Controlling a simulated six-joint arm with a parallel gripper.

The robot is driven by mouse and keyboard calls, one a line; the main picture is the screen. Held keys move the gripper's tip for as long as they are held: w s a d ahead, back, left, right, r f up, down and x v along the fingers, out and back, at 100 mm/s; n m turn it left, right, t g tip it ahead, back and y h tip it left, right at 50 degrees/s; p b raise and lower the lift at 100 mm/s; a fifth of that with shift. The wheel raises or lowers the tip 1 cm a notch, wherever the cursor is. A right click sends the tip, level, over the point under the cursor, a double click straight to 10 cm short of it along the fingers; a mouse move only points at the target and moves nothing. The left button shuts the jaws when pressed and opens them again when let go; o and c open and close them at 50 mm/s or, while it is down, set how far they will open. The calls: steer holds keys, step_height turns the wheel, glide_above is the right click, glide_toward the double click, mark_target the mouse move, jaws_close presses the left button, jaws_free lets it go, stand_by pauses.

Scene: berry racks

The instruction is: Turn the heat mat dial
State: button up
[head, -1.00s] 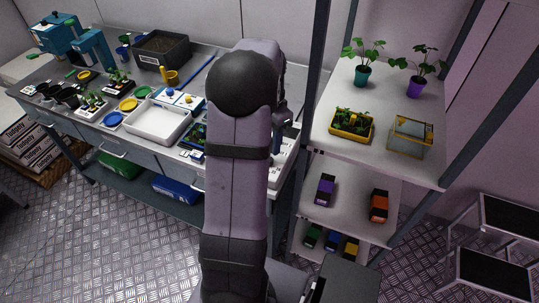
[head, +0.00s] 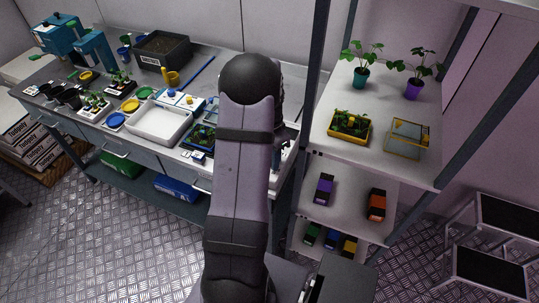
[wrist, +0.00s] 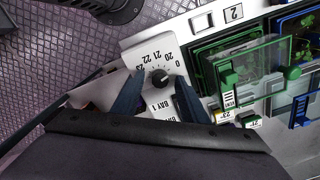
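The heat mat dial (wrist: 160,78) is a small black knob on a white box (wrist: 140,52) in the wrist view. Numbers 0 and 20 to 23 curve around it, and upside-down "BAY 1" labels sit beside it. My gripper (wrist: 158,82) is open, with one dark finger on each side of the knob in the picture. I cannot tell whether the fingers are level with the knob or above it, and no contact shows. In the head view my arm hides the dial and most of the gripper.
In the wrist view, a green-framed clear case (wrist: 250,72) and a blue-framed one (wrist: 303,110) stand close to the right of the dial. In the head view, a white tray (head: 160,122) lies on the bench left of my arm, and a plant rack (head: 375,160) stands right.

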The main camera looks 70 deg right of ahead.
jaws_close()
steer(key=shift+n, duration=0.3)
steer(key=shift+n+b, duration=0.4)
steer(key=shift+n, duration=2.2)
jaws_free()
